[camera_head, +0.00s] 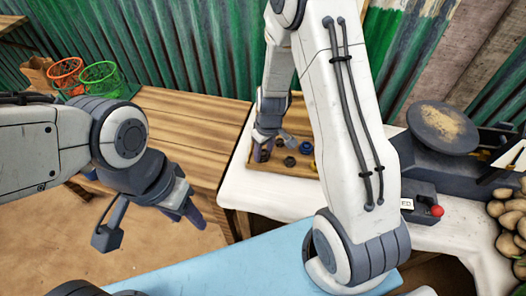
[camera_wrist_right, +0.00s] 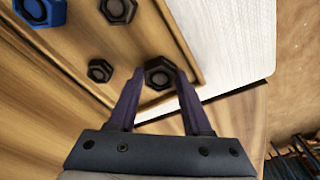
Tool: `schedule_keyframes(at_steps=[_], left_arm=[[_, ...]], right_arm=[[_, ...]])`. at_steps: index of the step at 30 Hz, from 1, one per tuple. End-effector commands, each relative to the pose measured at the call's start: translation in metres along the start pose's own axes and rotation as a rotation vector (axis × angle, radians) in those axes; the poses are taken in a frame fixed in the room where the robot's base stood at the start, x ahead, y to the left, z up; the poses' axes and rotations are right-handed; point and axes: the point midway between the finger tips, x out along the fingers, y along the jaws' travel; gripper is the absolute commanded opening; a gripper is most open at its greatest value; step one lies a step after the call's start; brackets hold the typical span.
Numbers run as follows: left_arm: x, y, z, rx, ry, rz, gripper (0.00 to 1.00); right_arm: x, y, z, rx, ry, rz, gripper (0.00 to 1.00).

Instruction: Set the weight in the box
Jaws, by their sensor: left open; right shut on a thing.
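The shallow wooden box (camera_head: 290,174) stands on the white-topped stall table, partly hidden by my right arm. Several weights sit in it, among them a blue one (camera_head: 306,147) and a dark one (camera_head: 289,161). My right gripper (camera_head: 264,148) is at the box's left end. In the right wrist view my right gripper (camera_wrist_right: 158,85) is shut on a dark hexagonal weight (camera_wrist_right: 160,73), at a corner of the box just inside its rim (camera_wrist_right: 185,45). I cannot tell whether this weight touches the box floor. My left gripper (camera_head: 150,224) is open and empty, left of the table.
A balance with a round dark pan (camera_head: 443,127) and a red knob (camera_head: 437,211) stands right of my right arm. Potatoes (camera_head: 508,215) lie at the right edge. Orange (camera_head: 66,73) and green (camera_head: 100,77) baskets stand at the back left. A bare wooden table (camera_head: 185,130) adjoins the box's table.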

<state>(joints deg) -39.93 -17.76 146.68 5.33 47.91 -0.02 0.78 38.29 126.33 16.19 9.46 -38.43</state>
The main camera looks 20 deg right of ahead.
Motion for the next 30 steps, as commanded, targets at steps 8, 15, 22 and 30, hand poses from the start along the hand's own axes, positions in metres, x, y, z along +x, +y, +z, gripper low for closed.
schedule_keyframes(at_steps=[8,15,22,30], left_arm=[[0.003,0.0,0.0,0.0,0.0,0.0,0.5],[0.003,0.0,0.0,0.0,0.0,0.0,0.5],[-0.003,0.0,0.0,0.0,0.0,0.0,0.5],[-0.011,0.001,-0.001,0.0,0.0,0.0,0.5]], right_arm=[[0.002,0.001,0.0,0.001,0.002,0.001,0.0],[0.001,0.0,0.0,0.001,0.001,0.001,0.62],[-0.004,0.0,-0.001,0.001,0.001,0.001,0.62],[-0.053,0.001,-0.002,0.0,0.008,0.004,0.62]])
